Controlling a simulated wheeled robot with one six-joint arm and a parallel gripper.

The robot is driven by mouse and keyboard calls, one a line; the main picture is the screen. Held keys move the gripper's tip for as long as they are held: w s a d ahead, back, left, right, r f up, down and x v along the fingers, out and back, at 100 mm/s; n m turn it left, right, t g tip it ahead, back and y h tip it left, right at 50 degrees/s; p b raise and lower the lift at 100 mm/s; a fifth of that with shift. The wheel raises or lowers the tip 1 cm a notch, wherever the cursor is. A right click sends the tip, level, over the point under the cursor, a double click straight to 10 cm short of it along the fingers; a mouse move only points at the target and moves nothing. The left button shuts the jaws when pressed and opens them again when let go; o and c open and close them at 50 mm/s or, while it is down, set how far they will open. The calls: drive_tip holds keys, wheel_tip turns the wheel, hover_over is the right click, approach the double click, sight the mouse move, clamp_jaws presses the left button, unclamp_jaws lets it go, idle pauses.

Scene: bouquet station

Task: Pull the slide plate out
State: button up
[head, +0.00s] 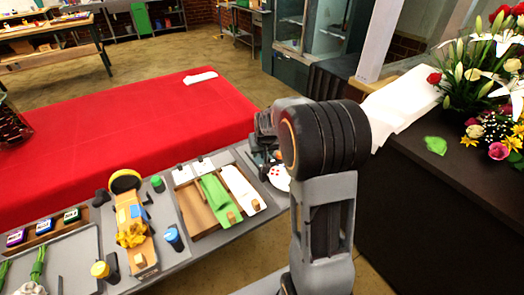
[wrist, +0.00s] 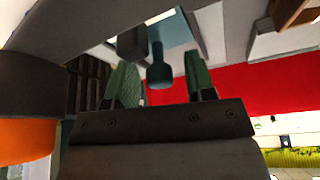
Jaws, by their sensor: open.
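My gripper (wrist: 159,76) is open in the wrist view, with one green finger pad on each side. A dark teal knob (wrist: 158,74) on a short stem is between the two fingers, with gaps visible on both sides. A pale blue flat surface (wrist: 172,32) lies behind the knob; I cannot tell whether it is the slide plate. In the head view my gripper (head: 264,130) is mostly behind my arm at the bench's right end, so the knob and slide plate are hidden there. A white round piece with red dots (head: 279,178) shows just below it.
The grey bench (head: 188,256) holds a wooden tray (head: 197,213) with green and white pieces, a yellow-orange device (head: 131,226) and small bottles. A red-covered table (head: 110,130) is behind it. A dark counter (head: 470,175) with flowers stands right.

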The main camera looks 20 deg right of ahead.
clamp_jaws()
idle(0.4)
drive_tip(key=shift+w, duration=0.1)
